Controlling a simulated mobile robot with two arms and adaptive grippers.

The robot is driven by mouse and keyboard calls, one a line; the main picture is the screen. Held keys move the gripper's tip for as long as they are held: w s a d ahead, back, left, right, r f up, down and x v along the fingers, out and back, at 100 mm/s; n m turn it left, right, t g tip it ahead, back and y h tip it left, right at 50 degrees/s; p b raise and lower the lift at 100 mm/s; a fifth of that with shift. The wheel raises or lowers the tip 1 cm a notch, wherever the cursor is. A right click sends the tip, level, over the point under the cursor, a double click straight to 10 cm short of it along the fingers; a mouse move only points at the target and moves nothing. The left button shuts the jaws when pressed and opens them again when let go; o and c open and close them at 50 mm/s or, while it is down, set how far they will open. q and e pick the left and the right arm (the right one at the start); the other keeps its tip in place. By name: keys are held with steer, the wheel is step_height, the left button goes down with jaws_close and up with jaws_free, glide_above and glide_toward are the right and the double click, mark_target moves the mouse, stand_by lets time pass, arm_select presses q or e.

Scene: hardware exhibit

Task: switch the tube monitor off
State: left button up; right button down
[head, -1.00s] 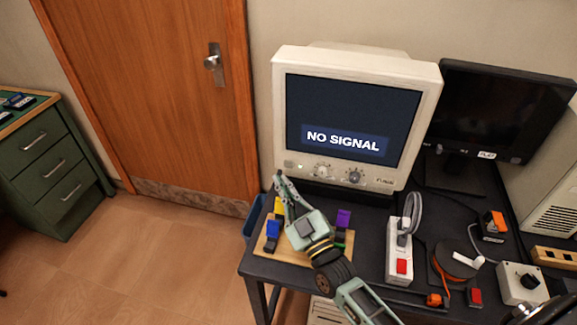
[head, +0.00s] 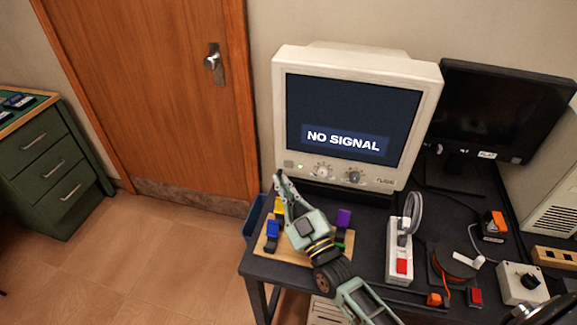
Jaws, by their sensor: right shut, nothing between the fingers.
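The tube monitor (head: 358,58) is a cream box at the back of the dark table. Its screen (head: 350,115) is lit and reads "NO SIGNAL". Along its lower bezel are a square button (head: 289,163) at the left, a small green light (head: 300,166) and two round knobs (head: 321,170). My right gripper (head: 280,176) is shut and empty, its tips just below the square button at the monitor's lower left. I cannot tell whether the tips touch the bezel. My left gripper is not in view.
A wooden board (head: 270,246) with coloured blocks lies under my right gripper. A power strip (head: 391,262) with a red switch, a cable reel (head: 455,262) and a switch box (head: 522,284) stand to the right. A dark flat monitor (head: 505,110) stands behind them.

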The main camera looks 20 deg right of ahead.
mark_target(289, 165)
steer(key=s+a+m+g+p, duration=0.1)
steer(key=m+p, duration=0.2)
steer(key=m, duration=0.7)
steer(key=s+a+m+g+p, duration=0.1)
steer(key=m+p, duration=0.3)
steer(key=m, duration=0.7)
steer(key=s+a+m+g+p, duration=0.1)
steer(key=m+p, duration=0.3)
steer(key=m, duration=0.6)
steer(key=shift+a+f+g, duration=0.1)
steer(key=shift+a+g, duration=0.6)
steer(key=shift+a, duration=0.2)
steer(key=w+d+b, duration=0.2)
steer(key=w+d, duration=0.3)
steer(key=w, duration=0.2)
steer(key=shift+w+b, duration=0.2)
steer(key=shift+b, duration=0.15)
